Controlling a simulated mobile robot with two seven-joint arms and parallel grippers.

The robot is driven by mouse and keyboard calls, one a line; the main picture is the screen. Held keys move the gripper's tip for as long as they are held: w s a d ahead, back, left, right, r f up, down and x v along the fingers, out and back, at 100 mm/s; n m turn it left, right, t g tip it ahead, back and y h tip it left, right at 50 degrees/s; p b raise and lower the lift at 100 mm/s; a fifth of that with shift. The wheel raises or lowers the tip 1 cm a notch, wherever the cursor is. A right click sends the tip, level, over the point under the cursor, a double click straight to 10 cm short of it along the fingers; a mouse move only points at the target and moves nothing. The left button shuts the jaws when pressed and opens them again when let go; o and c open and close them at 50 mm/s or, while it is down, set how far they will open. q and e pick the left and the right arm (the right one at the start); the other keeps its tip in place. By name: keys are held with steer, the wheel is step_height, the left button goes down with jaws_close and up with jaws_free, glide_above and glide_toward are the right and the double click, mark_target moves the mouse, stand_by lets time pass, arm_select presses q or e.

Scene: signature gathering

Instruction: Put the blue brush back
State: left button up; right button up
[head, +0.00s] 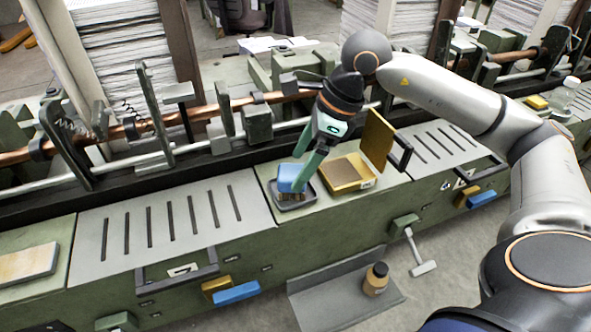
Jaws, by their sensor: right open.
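The blue brush (289,178), with a blue top and brown bristles below, stands in a small dark tray (308,203) on the green machine bench. My right gripper (301,172), with green fingers, reaches down to the brush from the upper right. Its jaws are open at the brush, with one finger in front of its right side. Whether the fingers touch the brush cannot be told. My left gripper is out of view.
A yellow box (346,176) with its lid (377,139) raised stands right of the tray. Slotted grey plates (175,245) lie on either side. Copper and steel rods (200,112) run behind. A brown bottle (375,279) stands on a low grey shelf (335,297) in front.

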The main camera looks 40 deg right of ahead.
steer(key=v, duration=0.9)
steer(key=shift+p, duration=0.3)
